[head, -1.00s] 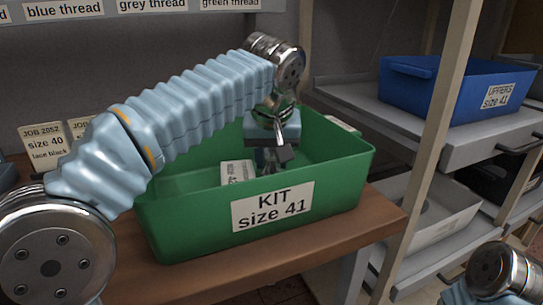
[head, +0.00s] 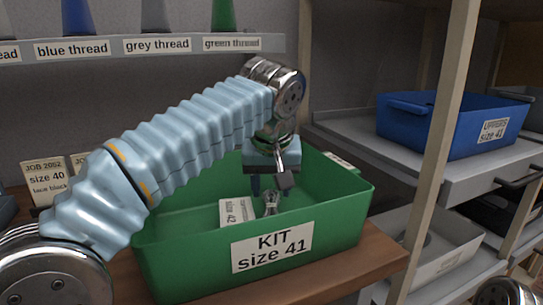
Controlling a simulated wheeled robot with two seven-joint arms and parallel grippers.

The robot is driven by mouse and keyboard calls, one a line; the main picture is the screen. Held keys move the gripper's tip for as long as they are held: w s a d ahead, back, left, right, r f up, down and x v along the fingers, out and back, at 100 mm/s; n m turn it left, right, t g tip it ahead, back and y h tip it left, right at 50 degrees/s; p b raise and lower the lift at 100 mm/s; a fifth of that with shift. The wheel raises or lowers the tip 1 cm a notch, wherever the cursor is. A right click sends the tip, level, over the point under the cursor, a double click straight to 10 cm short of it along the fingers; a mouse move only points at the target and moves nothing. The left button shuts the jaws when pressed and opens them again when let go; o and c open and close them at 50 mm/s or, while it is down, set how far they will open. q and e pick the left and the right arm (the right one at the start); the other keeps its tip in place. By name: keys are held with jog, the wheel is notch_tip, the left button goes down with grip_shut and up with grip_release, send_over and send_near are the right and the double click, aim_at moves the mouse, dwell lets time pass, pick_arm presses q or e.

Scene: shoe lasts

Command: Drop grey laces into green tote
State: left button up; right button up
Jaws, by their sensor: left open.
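The green tote (head: 190,262), labelled "KIT size 41", stands on a wooden bench in the head view. My left gripper (head: 271,187) points down into the tote's open top, with its fingers apart. A small grey bundle (head: 270,204), which looks like the grey laces, shows inside the tote just below the fingers. I cannot tell whether it rests on the tote floor, as the front wall hides its lower part. My right gripper is out of view.
A white box or card marked "size 42" (head: 238,213) is inside the tote, left of the bundle. A blue bin (head: 430,125) sits on a grey shelf at right, behind a wooden post (head: 440,170). Job cards (head: 45,182) stand behind my left arm.

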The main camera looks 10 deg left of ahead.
pick_arm(q)
jog(key=v, duration=0.9)
jog(key=shift+r+p, duration=0.2)
jog(key=shift+p, duration=0.1)
jog(key=shift+s+d, duration=0.1)
